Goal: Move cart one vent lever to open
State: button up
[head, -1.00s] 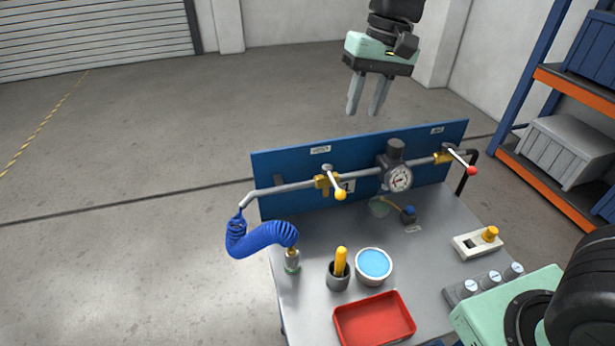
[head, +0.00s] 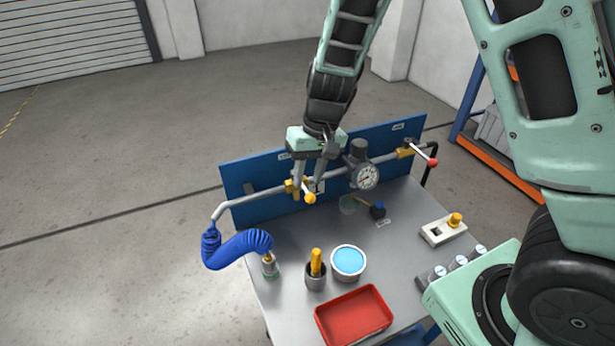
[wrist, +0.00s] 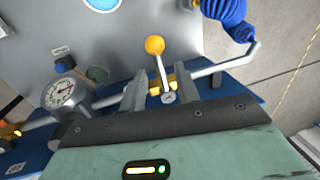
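A lever with a yellow ball knob (head: 310,198) sits on a brass valve on the left part of the grey pipe. In the wrist view its yellow knob (wrist: 154,45) points away from the panel, toward the bench top. My gripper (head: 309,189) is over this valve, open, with one finger on each side of the lever. In the wrist view my gripper (wrist: 161,88) shows gaps between both fingers and the lever. A second lever with a red knob (head: 433,162) is on the right brass valve (head: 405,152). The panel labels are too small to read.
A pressure gauge (head: 367,177) stands on the pipe right of my gripper. A blue coiled hose (head: 238,250) hangs at the left. On the bench are a red tray (head: 354,316), a blue-topped tub (head: 348,262), a cup with a yellow handle (head: 316,272) and a switch box (head: 443,230).

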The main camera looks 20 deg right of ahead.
jog(key=shift+a+f, duration=0.15)
jog(key=shift+f, duration=0.7)
jog(key=shift+c, duration=0.3)
grip_shut()
